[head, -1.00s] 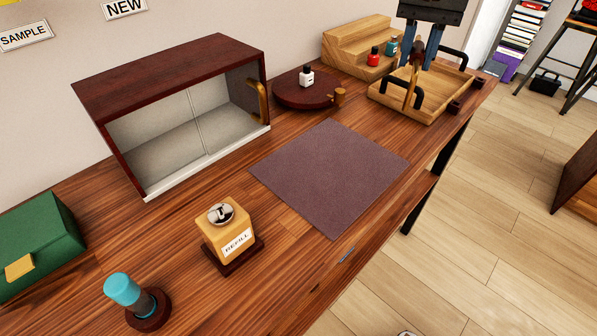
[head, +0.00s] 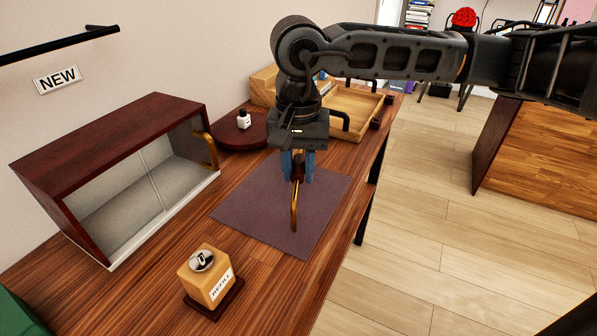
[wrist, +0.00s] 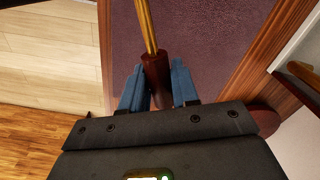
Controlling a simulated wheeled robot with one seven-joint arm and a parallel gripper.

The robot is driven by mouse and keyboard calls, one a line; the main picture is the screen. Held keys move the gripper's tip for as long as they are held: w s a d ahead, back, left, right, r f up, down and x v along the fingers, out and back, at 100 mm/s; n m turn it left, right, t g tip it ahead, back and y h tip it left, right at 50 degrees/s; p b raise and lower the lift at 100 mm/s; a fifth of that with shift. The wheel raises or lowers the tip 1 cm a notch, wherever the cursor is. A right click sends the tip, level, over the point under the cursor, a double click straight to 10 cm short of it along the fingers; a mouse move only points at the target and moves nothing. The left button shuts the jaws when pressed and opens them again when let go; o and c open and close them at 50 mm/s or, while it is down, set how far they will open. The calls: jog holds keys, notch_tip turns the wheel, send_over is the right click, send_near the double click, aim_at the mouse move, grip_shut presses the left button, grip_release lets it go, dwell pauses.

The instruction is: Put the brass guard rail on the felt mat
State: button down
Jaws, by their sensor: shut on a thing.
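The brass guard rail (head: 294,207) is a thin brass-coloured bar with a dark reddish grip part. My gripper (head: 297,172) is shut on it, with the blue fingers on either side of the dark part. In the wrist view the rail (wrist: 147,25) sticks out beyond the fingers (wrist: 157,88). The purple-brown felt mat (head: 240,207) lies flat on the wooden table, and the rail is over it in both views. I cannot tell whether the rail's lower end touches the mat.
A dark wood cabinet with glass doors (head: 135,185) stands left of the mat. A yellow refill box (head: 207,277) is in front. A round dark stand with a white bottle (head: 243,120) and a wooden tray (head: 352,110) are behind. The table's right edge is close to the mat.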

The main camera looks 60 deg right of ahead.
aim_at(299, 163)
jog(key=shift+f, duration=0.95)
jog(key=shift+f, duration=0.2)
jog(key=c, duration=0.8)
grip_release()
jog(key=shift+c, duration=0.2)
jog(key=shift+r, duration=0.15)
jog(key=shift+r, duration=0.15)
notch_tip(299, 163, up, 12)
jog(key=shift+f, duration=0.1)
